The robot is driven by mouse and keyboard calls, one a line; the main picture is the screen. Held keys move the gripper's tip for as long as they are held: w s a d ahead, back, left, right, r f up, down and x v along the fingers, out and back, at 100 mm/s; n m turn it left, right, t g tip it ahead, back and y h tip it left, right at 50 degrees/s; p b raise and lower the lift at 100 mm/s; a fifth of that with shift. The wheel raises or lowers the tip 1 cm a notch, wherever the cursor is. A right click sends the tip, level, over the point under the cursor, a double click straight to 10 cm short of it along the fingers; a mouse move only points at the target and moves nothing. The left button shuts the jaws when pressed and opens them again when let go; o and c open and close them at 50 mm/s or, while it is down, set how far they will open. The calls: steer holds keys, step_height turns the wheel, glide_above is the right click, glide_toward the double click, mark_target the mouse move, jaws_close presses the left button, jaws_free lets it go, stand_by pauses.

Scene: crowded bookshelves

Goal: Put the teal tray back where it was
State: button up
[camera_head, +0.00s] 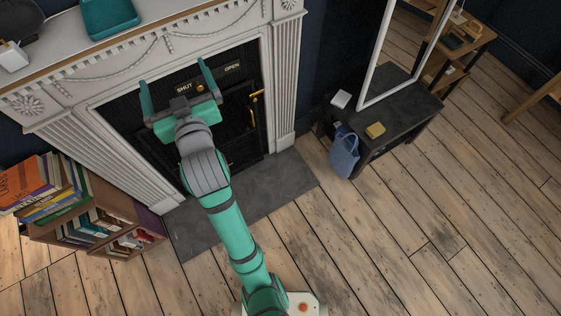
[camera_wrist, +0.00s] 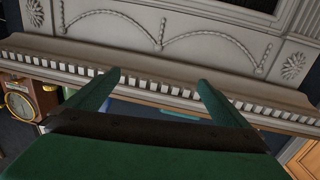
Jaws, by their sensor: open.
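The teal tray (camera_head: 108,17) lies on the white mantelpiece (camera_head: 185,15) at the top left of the head view, partly cut off by the frame's upper edge. My gripper (camera_head: 172,73) is open and empty in front of the fireplace, apart from the tray and below it in the picture. In the wrist view my gripper's two fingers (camera_wrist: 159,76) are spread, with the mantel's toothed moulding (camera_wrist: 150,85) behind them. A thin teal strip shows between the fingers there; I cannot tell if it is the tray.
A bookcase (camera_head: 105,200) stands at left. A low dark bench (camera_head: 395,120) with a mirror stands at right. The wooden floor (camera_head: 430,220) is open at right.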

steer(key=s+d+f+m+h, duration=0.1)
steer(key=s+d+f+h, duration=0.1)
steer(key=s+d+f, duration=0.5)
steer(key=s+d+f+m+h, duration=0.1)
steer(key=s+d+f, duration=0.3)
steer(key=d+f, duration=0.65)
steer(key=s+d+f+m+h, duration=0.1)
steer(key=s+d+f, duration=0.1)
steer(key=s, duration=0.5)
steer(key=s+d+f+m+h, duration=0.1)
steer(key=s+d+f+h, duration=0.1)
steer(key=s, duration=0.6)
steer(key=s+d+f+m+h, duration=0.1)
steer(key=s+d+f, duration=0.1)
steer(key=s, duration=0.6)
steer(key=shift+d+f+m+g, duration=0.2)
steer(key=shift+d+m+g, duration=0.1)
steer(key=shift+d, duration=0.2)
